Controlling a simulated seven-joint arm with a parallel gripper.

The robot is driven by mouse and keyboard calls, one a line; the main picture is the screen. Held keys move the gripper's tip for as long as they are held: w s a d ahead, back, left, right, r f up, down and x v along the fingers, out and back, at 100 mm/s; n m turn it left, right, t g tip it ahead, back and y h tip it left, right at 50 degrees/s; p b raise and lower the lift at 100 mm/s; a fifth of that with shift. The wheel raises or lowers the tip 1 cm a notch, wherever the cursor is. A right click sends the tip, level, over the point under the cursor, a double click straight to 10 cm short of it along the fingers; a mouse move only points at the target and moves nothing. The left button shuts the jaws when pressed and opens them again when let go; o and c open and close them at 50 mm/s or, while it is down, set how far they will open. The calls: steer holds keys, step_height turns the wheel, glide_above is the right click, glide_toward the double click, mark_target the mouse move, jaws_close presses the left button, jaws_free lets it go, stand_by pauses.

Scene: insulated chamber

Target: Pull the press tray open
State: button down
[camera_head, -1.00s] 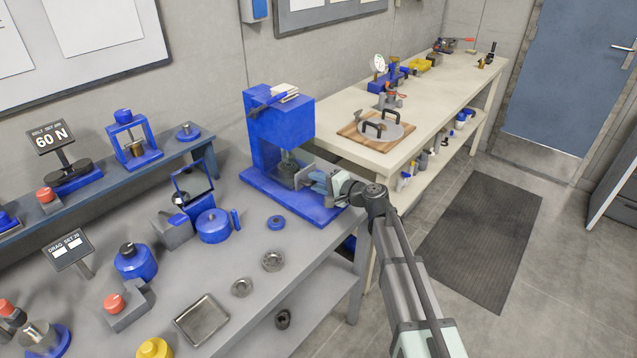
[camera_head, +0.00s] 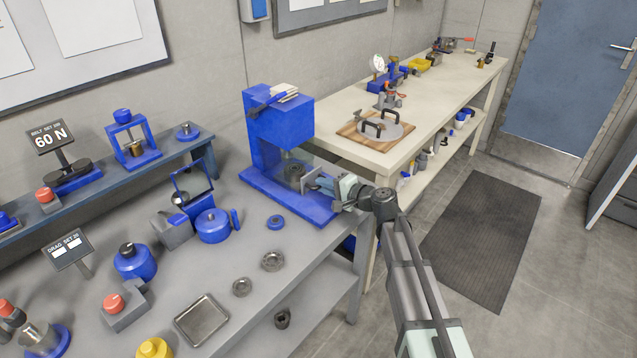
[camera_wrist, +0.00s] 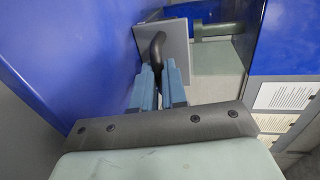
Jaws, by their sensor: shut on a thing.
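The blue press (camera_head: 276,125) stands on its blue base (camera_head: 262,192) at the right end of the grey bench. Its press tray shows a grey front plate (camera_head: 311,177), which also shows in the wrist view (camera_wrist: 178,38). A dark curved handle (camera_wrist: 157,47) stands out from that plate. My gripper (camera_head: 320,183) is at the press's right side, and its blue fingers (camera_wrist: 159,85) are shut on the handle. The fingers cover the handle's near end. A greenish-grey surface (camera_wrist: 215,60) shows behind the plate in the wrist view.
A small blue ring (camera_head: 276,222), two metal rings and a shallow metal tray (camera_head: 202,319) lie on the grey bench. The pale workbench (camera_head: 420,120) stands behind the press. Open floor with a dark mat (camera_head: 482,235) is at the right.

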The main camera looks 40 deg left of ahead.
steer(key=v, duration=0.3)
steer(key=f+v, duration=0.1)
steer(key=v, duration=0.2)
steer(key=f+v, duration=0.1)
steer(key=v, duration=0.2)
steer(key=shift+d, duration=0.45)
steer(key=c, duration=1.2)
jaws_free()
steer(key=v, duration=1.4)
steer(key=shift+a, duration=0.1)
